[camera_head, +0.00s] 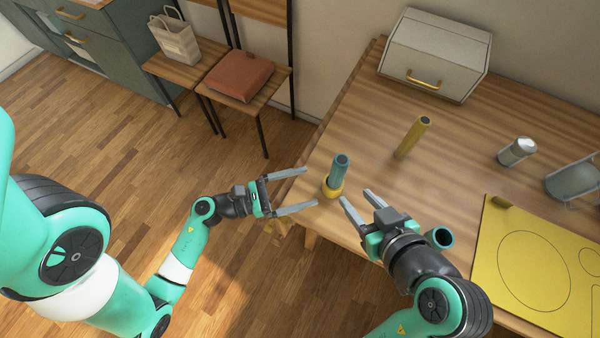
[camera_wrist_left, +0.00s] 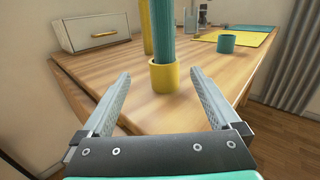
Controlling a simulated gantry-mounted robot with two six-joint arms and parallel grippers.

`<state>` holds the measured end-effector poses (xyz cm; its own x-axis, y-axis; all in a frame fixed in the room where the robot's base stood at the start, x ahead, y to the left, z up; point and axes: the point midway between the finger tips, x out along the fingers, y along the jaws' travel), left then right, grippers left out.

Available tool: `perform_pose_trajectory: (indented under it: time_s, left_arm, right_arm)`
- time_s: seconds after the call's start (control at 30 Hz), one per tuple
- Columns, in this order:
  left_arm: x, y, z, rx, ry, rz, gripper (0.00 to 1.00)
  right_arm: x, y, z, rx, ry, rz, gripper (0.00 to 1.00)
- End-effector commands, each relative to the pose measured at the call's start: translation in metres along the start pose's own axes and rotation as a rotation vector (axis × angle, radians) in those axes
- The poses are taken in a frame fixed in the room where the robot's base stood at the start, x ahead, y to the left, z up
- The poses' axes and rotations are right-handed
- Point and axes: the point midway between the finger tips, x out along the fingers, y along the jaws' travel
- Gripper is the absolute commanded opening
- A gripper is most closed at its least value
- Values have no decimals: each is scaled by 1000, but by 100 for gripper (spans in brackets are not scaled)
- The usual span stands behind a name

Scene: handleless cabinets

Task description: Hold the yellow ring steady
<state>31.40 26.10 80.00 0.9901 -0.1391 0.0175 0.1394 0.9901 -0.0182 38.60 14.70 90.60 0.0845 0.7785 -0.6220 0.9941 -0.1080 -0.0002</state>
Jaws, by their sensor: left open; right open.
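The yellow ring (camera_head: 333,190) stands on the wooden table near its front left edge. A teal cylinder (camera_head: 340,167) stands upright inside it; the ring is around its lower end. In the left wrist view the yellow ring (camera_wrist_left: 164,77) is beyond and between the open fingertips, with the teal cylinder (camera_wrist_left: 163,35) rising out of it. My left gripper (camera_head: 311,187) is open and empty, just left of the ring and apart from it. My right gripper (camera_head: 355,200) is open, close to the right of the ring; contact cannot be told.
A tall yellow cylinder (camera_head: 413,138) stands behind the ring. A teal cup (camera_head: 439,238) is beside my right gripper. A yellow board (camera_head: 525,262), a grey canister (camera_head: 517,151) and a glass jar (camera_head: 573,181) are on the right. A white box (camera_head: 434,55) stands at the back.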

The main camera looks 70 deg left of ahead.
Motion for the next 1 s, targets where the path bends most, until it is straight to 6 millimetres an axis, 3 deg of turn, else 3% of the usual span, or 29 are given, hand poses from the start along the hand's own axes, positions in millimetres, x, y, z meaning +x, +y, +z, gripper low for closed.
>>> perform_pose_trajectory:
  time_s: [0.47, 1.0]
  left_arm:
    - [5, -6, -7, 20, 20, -20, 96]
    - [103, -7, -7, 18, 17, -18, 96]
  right_arm:
    - [0, 0, 0, 0, 0, 0, 50]
    - [0, 0, 0, 0, 0, 0, 50]
